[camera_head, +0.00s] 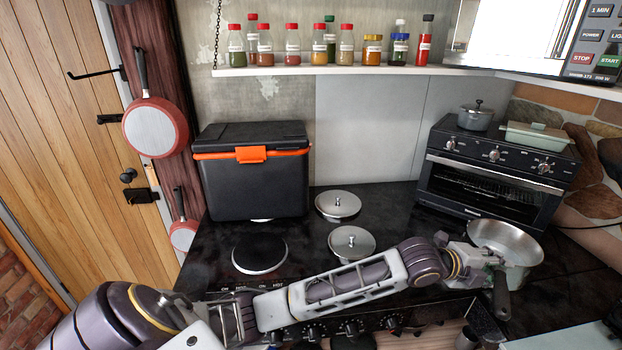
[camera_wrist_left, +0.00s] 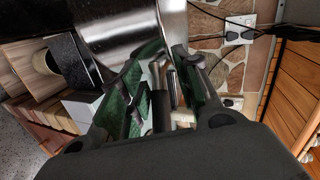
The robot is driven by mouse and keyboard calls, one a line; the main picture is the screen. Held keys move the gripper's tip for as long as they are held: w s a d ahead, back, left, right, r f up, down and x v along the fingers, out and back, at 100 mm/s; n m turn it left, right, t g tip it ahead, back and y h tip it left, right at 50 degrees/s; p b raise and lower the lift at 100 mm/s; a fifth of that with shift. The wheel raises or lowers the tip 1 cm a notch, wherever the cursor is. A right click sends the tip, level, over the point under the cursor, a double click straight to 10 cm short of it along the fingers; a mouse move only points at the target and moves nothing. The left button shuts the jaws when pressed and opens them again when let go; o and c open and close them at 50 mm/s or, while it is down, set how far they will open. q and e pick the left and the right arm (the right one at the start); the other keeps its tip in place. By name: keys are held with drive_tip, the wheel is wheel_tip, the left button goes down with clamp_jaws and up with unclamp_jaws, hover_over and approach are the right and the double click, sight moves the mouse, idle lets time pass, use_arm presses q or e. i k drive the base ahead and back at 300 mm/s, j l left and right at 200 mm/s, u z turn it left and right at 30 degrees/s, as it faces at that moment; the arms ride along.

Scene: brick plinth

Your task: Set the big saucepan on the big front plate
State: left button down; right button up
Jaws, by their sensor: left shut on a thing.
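The big saucepan (camera_head: 512,240), a shiny steel pan with a dark handle (camera_head: 501,298), is at the right of the head view, over the dark counter. I cannot tell whether its base touches the counter. My left gripper (camera_head: 490,266) is shut on the saucepan at its near side by the handle. The left wrist view shows the steel wall (camera_wrist_left: 125,28) just beyond the green-padded fingers (camera_wrist_left: 160,88). The big front plate (camera_head: 260,255) is a bare black disc with a bright rim on the hob, well left of the saucepan. My right gripper is not in view.
Steel lids (camera_head: 338,206) and (camera_head: 352,244) lie on the hob right of the front plate. A black cooler box (camera_head: 250,180) stands behind it, over the back-left of the hob. A toaster oven (camera_head: 495,178) stands behind the saucepan. A spice shelf (camera_head: 340,71) hangs above.

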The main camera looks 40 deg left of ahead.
sight(271, 266)
drive_tip(key=l+u, duration=0.1)
drive_tip(key=u, duration=0.35)
drive_tip(key=i+l+u, duration=0.1)
drive_tip(key=u, duration=0.35)
drive_tip(key=l+u, duration=0.25)
drive_tip(key=u, duration=0.2)
drive_tip(key=l+u, duration=0.15)
drive_tip(key=u, duration=0.25)
drive_tip(key=l+u, duration=0.15)
drive_tip(key=u, duration=0.3)
